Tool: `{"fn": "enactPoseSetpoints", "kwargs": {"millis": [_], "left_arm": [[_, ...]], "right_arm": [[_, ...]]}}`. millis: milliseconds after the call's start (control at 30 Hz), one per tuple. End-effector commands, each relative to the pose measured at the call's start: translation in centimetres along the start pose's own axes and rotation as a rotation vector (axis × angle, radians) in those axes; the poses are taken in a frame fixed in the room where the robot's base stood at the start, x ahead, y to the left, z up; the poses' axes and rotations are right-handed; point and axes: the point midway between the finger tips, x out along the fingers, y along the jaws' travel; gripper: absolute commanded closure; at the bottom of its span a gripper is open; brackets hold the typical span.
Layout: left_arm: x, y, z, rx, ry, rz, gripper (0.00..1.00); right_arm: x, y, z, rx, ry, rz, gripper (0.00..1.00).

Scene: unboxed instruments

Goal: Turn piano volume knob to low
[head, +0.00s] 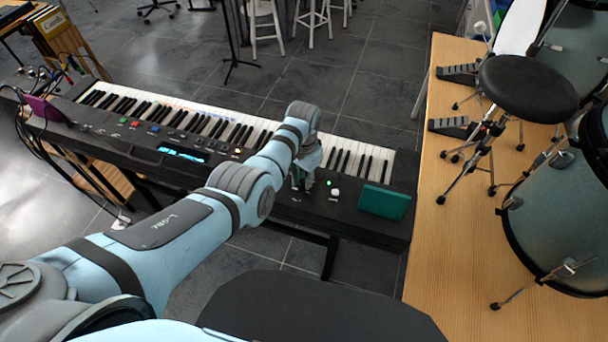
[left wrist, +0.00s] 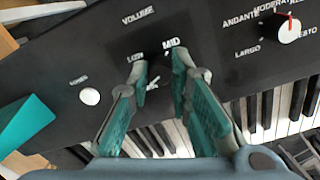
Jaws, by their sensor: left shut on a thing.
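The piano (head: 250,180) is a long black keyboard on a stand. Its volume knob (left wrist: 153,78) is between my left fingertips in the left wrist view, under the printed word VOLUME, near the labels LOW and MID. The knob is dark and mostly hidden, with a small pale part showing; I cannot tell clearly where it points. My left gripper (head: 303,184) reaches down to the right part of the panel. In the left wrist view its two teal-padded fingers (left wrist: 158,70) are closed on the knob. My right gripper is not in view.
A teal box (head: 383,202) stands on the panel's right end. A white knob (left wrist: 90,96) is left of the gripper in the wrist view. A tempo knob (left wrist: 290,28) with a red mark is at upper right. A black stool (head: 528,88) stands on a wooden platform (head: 450,250).

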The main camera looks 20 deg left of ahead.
Motion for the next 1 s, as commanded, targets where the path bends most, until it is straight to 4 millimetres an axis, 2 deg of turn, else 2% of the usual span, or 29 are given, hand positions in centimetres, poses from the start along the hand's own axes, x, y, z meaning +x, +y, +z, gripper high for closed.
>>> {"fn": "enactPoseSetpoints", "kwargs": {"millis": [300, 1000], "left_arm": [[-0.2, -0.1, 0.0, 0.296, 0.000, -0.001, 1.00], [-0.1, -0.1, -0.1, 0.943, 0.001, -0.002, 1.00]], "right_arm": [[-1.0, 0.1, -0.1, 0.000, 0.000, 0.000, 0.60], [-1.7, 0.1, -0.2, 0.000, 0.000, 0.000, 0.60]]}}
